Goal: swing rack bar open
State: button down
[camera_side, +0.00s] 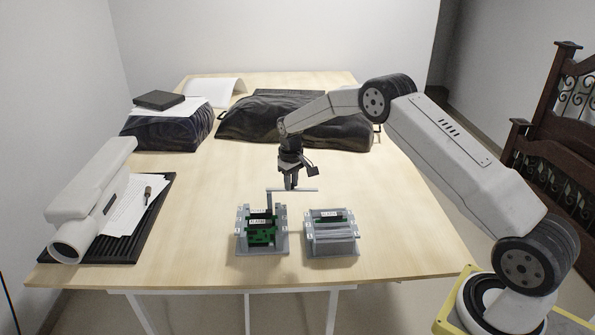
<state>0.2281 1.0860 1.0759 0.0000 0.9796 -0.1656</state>
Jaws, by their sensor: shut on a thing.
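My gripper (291,184) points down above the gap between two small grey racks near the table's front. It is shut on a thin light-grey bar (306,190) that lies level above the racks. A thin upright piece runs down from the bar's left end toward the left rack (240,248); its exact joint is too small to tell. The left rack holds green circuit boards (262,236) with white labels, and its front shows open. The right rack (333,247) has grey crosspieces over its front and a little green showing at its top.
A white cylindrical device (92,200) lies on a black ribbed mat (125,248) with papers and a pen-like tool at left. Black bags (255,118) lie at the back, beside a dark draped pile (165,132). The table's middle is clear.

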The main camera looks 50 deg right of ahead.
jog(key=c, duration=0.5)
grip_release()
jog(key=shift+c, duration=0.2)
jog(key=shift+r, duration=0.1)
jog(key=shift+r, duration=3.8)
jog(key=s+a+t, duration=0.1)
jog(key=s+a, duration=0.3)
jog(key=s, duration=0.6)
jog(key=s+a+r, duration=0.1)
jog(key=s+a, duration=0.4)
jog(key=s, duration=0.5)
jog(key=s+a+t, duration=0.1)
jog(key=s+a, duration=0.3)
jog(key=s, duration=0.5)
jog(key=shift+s+a+r+n+t, duration=0.2)
jog(key=shift+s+r+n+t, duration=0.1)
jog(key=shift+s+r+n, duration=0.1)
